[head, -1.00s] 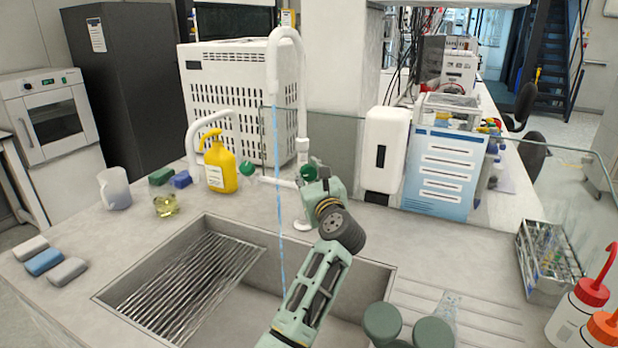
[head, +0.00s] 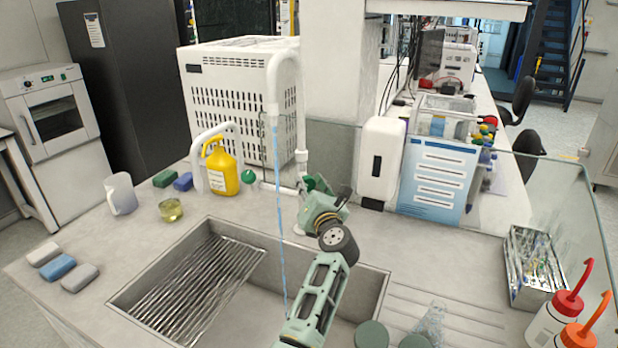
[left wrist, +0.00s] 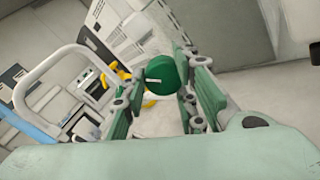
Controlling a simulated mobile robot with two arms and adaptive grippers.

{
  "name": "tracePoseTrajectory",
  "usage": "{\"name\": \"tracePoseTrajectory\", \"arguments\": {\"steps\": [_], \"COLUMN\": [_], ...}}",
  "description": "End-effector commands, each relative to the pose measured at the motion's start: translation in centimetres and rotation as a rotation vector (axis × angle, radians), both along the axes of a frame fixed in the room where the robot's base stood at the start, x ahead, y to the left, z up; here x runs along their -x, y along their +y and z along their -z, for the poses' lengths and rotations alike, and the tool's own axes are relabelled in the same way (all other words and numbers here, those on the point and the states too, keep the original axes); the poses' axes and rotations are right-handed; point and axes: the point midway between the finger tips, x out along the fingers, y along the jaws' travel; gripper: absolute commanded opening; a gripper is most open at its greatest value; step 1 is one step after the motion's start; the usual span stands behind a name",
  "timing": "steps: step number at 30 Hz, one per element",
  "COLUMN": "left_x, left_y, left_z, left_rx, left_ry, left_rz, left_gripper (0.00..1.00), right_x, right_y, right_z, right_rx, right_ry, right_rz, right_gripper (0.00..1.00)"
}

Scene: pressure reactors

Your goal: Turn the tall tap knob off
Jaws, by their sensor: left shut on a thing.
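The tall white tap (head: 284,65) arches over the sink (head: 368,285). A thin blue stream of water (head: 279,185) falls from its spout. My left gripper (head: 317,194) is at the right side of the tap's base, shut on the green tall tap knob (head: 310,183), which the fingers partly hide. In the left wrist view the green knob (left wrist: 166,74), with a white mark on it, shows between the fingers. A second green knob (head: 248,176) is to the left, by the low tap. My right gripper is not in view.
A yellow bottle (head: 221,172), a clear jug (head: 121,194) and a yellowish beaker (head: 171,210) stand left of the taps. A white dispenser (head: 381,160) and a blue-white box (head: 437,184) stand right of my gripper. A glass pane is behind the tap.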

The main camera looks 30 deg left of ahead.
Motion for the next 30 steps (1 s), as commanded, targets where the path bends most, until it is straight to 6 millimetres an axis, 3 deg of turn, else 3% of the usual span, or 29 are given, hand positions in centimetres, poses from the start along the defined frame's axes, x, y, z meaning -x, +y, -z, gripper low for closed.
{"name": "tracePoseTrajectory", "arguments": {"steps": [1,15,30], "left_x": [0.2,0.1,-0.2], "left_y": [0.3,0.2,0.1], "left_z": [-0.3,-0.6,-0.8], "left_rx": [-0.030,-0.353,-0.580], "left_ry": [0.038,0.337,0.540], "left_rz": [-0.010,-0.009,-0.008], "left_gripper": [0.01,0.01,0.01], "right_x": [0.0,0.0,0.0], "right_y": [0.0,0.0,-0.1], "right_z": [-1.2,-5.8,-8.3], "right_rx": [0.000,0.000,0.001], "right_ry": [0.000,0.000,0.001], "right_rz": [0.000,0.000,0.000], "right_gripper": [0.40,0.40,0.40]}}
